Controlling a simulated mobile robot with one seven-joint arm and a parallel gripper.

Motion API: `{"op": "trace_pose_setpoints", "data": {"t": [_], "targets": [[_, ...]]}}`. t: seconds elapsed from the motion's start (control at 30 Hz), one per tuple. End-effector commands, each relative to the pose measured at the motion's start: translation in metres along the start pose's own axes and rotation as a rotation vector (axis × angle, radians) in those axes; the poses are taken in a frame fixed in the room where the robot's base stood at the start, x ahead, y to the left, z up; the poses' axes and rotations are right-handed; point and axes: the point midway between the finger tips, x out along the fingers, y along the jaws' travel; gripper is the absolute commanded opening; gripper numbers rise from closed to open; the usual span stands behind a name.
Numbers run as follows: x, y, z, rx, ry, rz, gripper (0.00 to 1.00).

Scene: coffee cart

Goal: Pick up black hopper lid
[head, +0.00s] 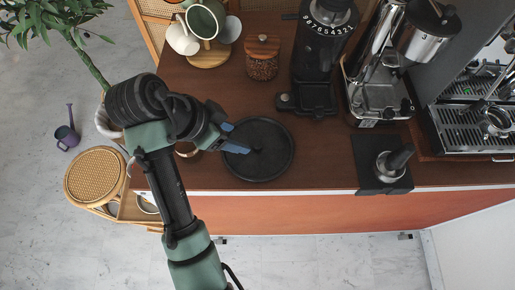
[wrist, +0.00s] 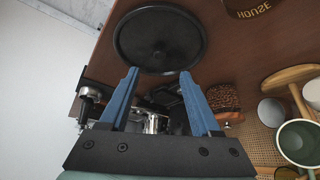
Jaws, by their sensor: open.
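The black hopper lid (head: 261,150) is a round, dark disc with a raised rim and a small knob in the middle. It lies flat on the brown counter near its front edge. My gripper (head: 237,148) has blue fingers and is over the left part of the lid in the head view. In the wrist view the lid (wrist: 160,38) is beyond the fingertips of my gripper (wrist: 158,72), with its knob in the upper middle. The fingers are spread apart with nothing between them. Whether a finger touches the lid cannot be told.
A black grinder (head: 318,60) stands behind the lid to the right. A jar of coffee beans (head: 262,58) and a rack of mugs (head: 207,55) stand at the back. A tamper (head: 394,162) sits on a black mat to the right. The brown counter (head: 322,160) is bare between lid and mat.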

Motion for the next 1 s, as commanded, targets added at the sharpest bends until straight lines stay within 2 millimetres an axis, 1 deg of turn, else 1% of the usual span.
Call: {"op": "trace_pose_setpoints", "data": {"t": [0.03, 0.13, 0.23, 0.43, 0.7, 0.8, 1.0], "targets": [[0.012, 0.002, 0.0, -0.004, -0.003, 0.008, 0.64], [0.029, 0.001, 0.0, -0.004, -0.002, 0.006, 0.64], [0.04, 0.001, 0.0, -0.003, -0.002, 0.003, 0.64], [0.052, 0.001, -0.002, -0.003, -0.003, 0.003, 0.64], [0.091, 0.002, -0.004, -0.004, -0.003, 0.002, 0.64], [0.097, 0.002, -0.004, -0.003, -0.003, 0.0, 0.64], [0.098, 0.001, -0.004, -0.003, -0.002, -0.001, 0.64]]}}
